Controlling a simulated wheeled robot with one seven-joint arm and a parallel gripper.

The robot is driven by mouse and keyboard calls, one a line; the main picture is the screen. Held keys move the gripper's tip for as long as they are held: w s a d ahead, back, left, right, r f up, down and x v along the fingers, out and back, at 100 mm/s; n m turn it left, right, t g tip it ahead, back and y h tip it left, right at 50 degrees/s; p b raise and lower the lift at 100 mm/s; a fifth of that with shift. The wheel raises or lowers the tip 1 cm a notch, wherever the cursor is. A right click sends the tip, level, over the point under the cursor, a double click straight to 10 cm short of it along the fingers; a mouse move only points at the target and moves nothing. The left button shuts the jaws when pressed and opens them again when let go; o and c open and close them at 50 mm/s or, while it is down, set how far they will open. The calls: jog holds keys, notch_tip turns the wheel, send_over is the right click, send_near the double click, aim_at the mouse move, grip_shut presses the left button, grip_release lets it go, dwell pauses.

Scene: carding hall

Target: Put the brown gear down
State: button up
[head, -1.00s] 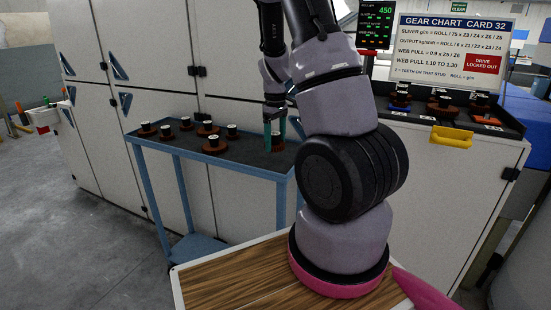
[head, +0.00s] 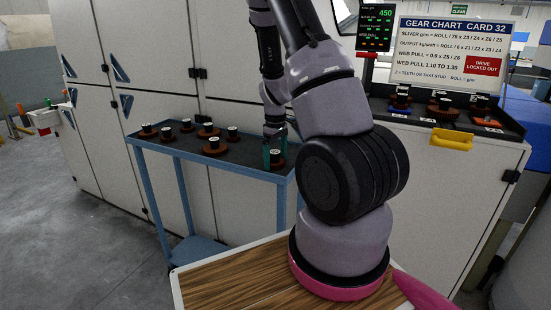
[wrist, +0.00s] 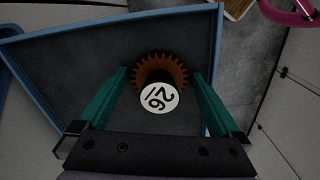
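The brown gear (wrist: 151,62) has a dark hub with a white cap marked 26. In the head view my gripper (head: 275,160) and the gear (head: 277,164) are at the right end of the blue cart's dark top (head: 240,162). The gear is upright, at or very near the top; I cannot tell if it touches.
Several other brown gears with white-capped hubs, one of them here (head: 214,149), stand on the cart's left and middle. Free top surrounds the held gear in the wrist view. A machine shelf (head: 470,126) with more gears and a yellow handle (head: 452,138) is at right.

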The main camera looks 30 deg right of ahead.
aim_at(275, 152)
notch_tip(275, 152, up, 12)
jog(key=shift+f, duration=0.1)
jog(key=s+a+r+m+t+y, duration=0.1)
jog(key=s+a+r+m+t, duration=0.2)
jog(key=r, duration=0.4)
jog(key=s+a+r+m+y, duration=0.1)
jog(key=s+a+r, duration=0.25)
jog(key=r, duration=0.35)
jog(key=s+a+r+m+t, duration=0.2)
jog(key=s+a+r, duration=0.1)
jog(key=s, duration=0.3)
jog(key=s+a+r+m+t, duration=0.2)
jog(key=s+a+r+m, duration=0.1)
jog(key=s, duration=0.4)
notch_tip(275, 152, up, 3)
jog(key=shift+a+f, duration=0.15)
jog(key=shift+a, duration=0.35)
